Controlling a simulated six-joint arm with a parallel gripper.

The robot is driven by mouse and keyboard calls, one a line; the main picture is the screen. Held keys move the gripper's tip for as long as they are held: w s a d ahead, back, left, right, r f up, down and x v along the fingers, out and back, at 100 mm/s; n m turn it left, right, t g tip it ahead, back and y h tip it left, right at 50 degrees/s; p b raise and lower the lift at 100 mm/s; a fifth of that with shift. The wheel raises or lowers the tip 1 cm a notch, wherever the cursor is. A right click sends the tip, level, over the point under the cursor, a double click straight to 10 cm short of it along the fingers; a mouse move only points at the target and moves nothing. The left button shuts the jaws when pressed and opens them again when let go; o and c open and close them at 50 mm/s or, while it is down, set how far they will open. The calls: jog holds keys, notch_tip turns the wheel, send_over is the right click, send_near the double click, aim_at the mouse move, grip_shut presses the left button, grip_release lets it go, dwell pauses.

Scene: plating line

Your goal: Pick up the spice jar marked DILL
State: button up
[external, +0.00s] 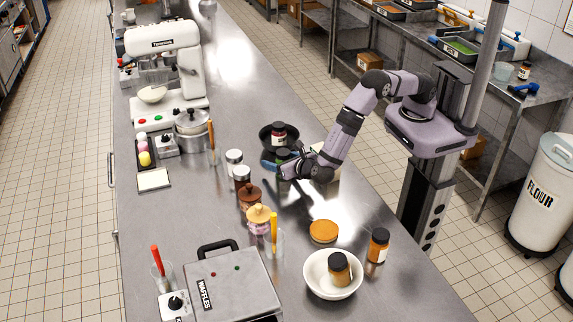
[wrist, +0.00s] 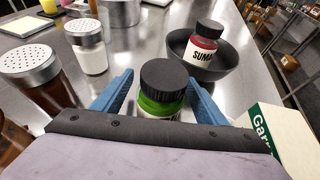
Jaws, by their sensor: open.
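My gripper (wrist: 159,88) is open, with one blue finger on each side of a jar of green spice (wrist: 160,103) with a black lid. I cannot tell whether the fingers touch it. The jar's label is hidden, so I cannot read its name. In the external view my gripper (external: 274,165) is low over the steel counter, and the green jar (external: 283,154) shows partly behind it. No jar in view can be read as DILL.
A jar marked SUMA, the rest cut off, (wrist: 206,42) stands in a black pan (wrist: 232,75) just behind. Shakers (wrist: 88,50) stand to the left. A carton (wrist: 280,135) is close on the right. An orange spice jar (external: 339,270) sits in a white bowl (external: 318,289); another (external: 378,246) stands beside it.

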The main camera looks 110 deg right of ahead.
jog(key=shift+w+d+f, duration=0.15)
jog(key=shift+d+f, duration=0.1)
jog(key=shift+d, duration=0.3)
jog(key=shift+c, duration=0.5)
jog(key=c, duration=1.2)
jog(key=shift+r, duration=0.15)
